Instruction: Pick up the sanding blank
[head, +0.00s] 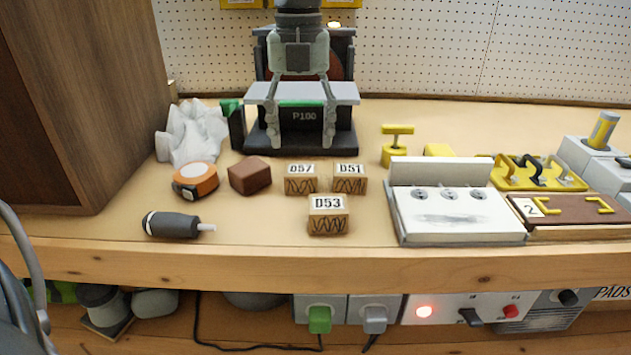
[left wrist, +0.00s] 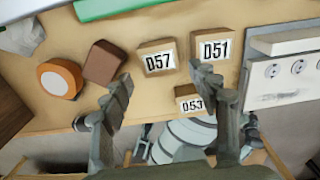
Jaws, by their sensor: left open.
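Three light wooden blocks with white labels stand on the bench: D57 (head: 301,185), D51 (head: 350,185) and, nearer the front edge, D53 (head: 328,222). No label names one the sanding blank, so I cannot tell which it is. My left gripper (head: 300,140) points down, open and empty, above and behind the blocks, in front of the P100 sander (head: 304,118). In the left wrist view the open fingers (left wrist: 163,85) frame D57 (left wrist: 158,62); D51 (left wrist: 212,50) is beyond the right finger, which partly hides D53 (left wrist: 190,92). My right gripper is not in view.
A reddish-brown block (head: 249,176), an orange tape measure (head: 195,181) and a dark-handled tool (head: 171,225) lie left of the blocks. A wooden cabinet (head: 90,90) bounds the left. Bare bench lies in front of D53.

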